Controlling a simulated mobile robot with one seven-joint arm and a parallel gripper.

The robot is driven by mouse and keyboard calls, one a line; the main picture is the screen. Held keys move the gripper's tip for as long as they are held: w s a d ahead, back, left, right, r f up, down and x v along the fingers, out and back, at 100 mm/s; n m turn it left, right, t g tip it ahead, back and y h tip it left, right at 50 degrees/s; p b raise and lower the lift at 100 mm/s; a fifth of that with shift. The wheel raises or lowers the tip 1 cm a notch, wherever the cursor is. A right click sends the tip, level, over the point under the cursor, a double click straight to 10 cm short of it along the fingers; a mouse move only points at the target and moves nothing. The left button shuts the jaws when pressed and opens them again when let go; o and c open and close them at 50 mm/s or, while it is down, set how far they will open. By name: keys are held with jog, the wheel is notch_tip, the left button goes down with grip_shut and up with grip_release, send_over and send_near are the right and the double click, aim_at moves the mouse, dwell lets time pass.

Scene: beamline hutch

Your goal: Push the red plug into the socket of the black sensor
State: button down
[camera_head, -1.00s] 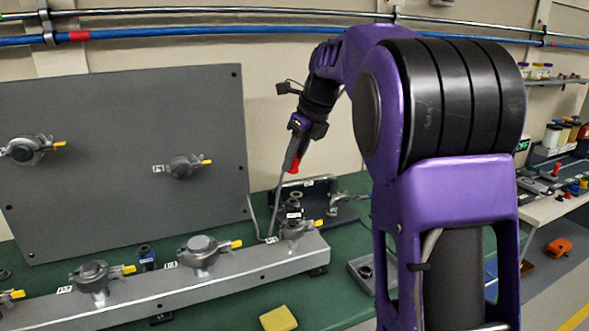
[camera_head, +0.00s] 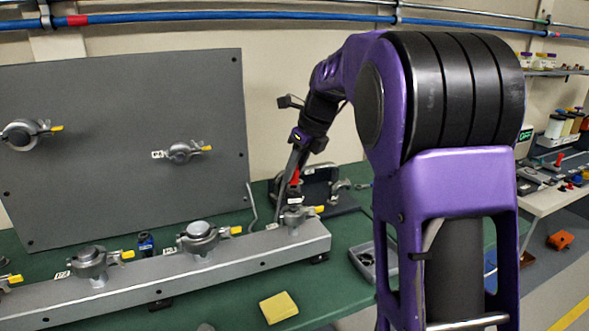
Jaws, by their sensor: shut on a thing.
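My gripper (camera_head: 296,160) is at the back of the bench, just behind the right end of the grey rail, pointing down. It is shut on the red plug (camera_head: 295,178), whose grey cable hangs beside it. The black sensor (camera_head: 293,194) is small and dark, and shows just below the plug, partly hidden behind the rail's rightmost clamp. I cannot tell whether the plug touches the sensor or how it sits against the socket.
The grey rail (camera_head: 240,264) with several yellow-handled clamps runs across the front. A grey panel (camera_head: 110,130) stands behind at left. A dark bracket tray (camera_head: 325,190) lies right of the plug. A yellow block (camera_head: 278,308) and a grey tray (camera_head: 366,262) lie on the green bench.

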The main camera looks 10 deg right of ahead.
jog(key=shift+f, duration=0.55)
dwell(0.7)
jog(key=c, duration=0.5)
grip_release()
jog(key=shift+c, duration=0.2)
